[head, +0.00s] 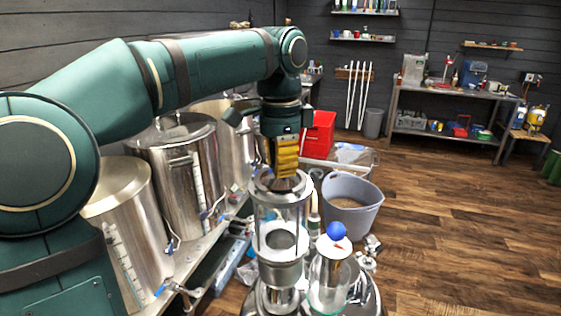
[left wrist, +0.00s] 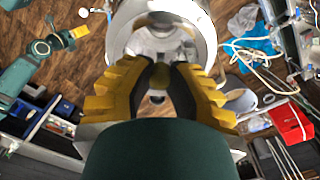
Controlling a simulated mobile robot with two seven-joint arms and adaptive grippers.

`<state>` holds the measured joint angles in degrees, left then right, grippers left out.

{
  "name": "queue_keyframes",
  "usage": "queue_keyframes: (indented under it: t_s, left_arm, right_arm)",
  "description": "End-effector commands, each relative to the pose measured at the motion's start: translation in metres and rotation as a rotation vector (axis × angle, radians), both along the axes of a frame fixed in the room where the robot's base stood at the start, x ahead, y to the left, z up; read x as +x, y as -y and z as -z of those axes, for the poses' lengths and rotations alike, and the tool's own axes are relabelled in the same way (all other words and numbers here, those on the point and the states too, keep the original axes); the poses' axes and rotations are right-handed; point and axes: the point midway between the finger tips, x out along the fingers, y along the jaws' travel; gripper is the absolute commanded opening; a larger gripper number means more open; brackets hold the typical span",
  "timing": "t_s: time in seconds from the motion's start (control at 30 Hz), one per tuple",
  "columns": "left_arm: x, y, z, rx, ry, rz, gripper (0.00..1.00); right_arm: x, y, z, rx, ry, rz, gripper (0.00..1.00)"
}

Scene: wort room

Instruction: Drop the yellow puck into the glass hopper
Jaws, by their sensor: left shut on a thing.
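My left gripper (head: 286,174) points down over the open top of the glass hopper (head: 281,213), a clear cylinder with a metal rim. Its yellow fingers are shut on the yellow puck (left wrist: 160,75), a small olive-yellow piece between the fingertips in the left wrist view. The fingers hide the puck in the head view. The hopper's rim (left wrist: 208,25) lies below and beyond the fingertips in the left wrist view. A green arm with a yellow tip, seemingly my right gripper (left wrist: 79,32), shows at the upper left there; its jaws are too small to read.
Steel kettles (head: 178,165) stand on a bench left of the hopper. A blue ball (head: 337,231) sits on a glass vessel at its right. A grey bucket (head: 350,202) and a red box (head: 319,135) are behind. Open wooden floor lies to the right.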

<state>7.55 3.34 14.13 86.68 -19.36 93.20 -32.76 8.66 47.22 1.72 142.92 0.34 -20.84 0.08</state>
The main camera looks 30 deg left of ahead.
Motion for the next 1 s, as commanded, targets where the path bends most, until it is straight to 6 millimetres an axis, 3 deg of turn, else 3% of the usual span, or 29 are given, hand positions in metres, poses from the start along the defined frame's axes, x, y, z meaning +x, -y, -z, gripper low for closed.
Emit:
queue_keyframes:
  t_s: [0.87, 0.9, 0.97, 1.0]
  left_arm:
    - [-0.0005, -0.0002, 0.0011, 0.0, 0.0, 0.0, 0.09]
    - [-0.0005, -0.0002, 0.0011, 0.0, 0.0, 0.0, 0.29]
    - [-0.0005, -0.0002, 0.0011, 0.0, 0.0, 0.0, 0.51]
    - [-0.0004, -0.0001, 0.0011, 0.0, 0.0, 0.0, 0.51]
  right_arm:
    - [0.0, 0.0001, -0.003, 0.0, 0.0, 0.0, 0.47]
    - [0.0, 0.0001, -0.003, 0.0, 0.0, 0.0, 0.47]
    - [0.0, 0.0002, -0.003, 0.0, 0.0, 0.0, 0.47]
    - [0.0, 0.0002, -0.003, 0.0, 0.0, 0.0, 0.47]
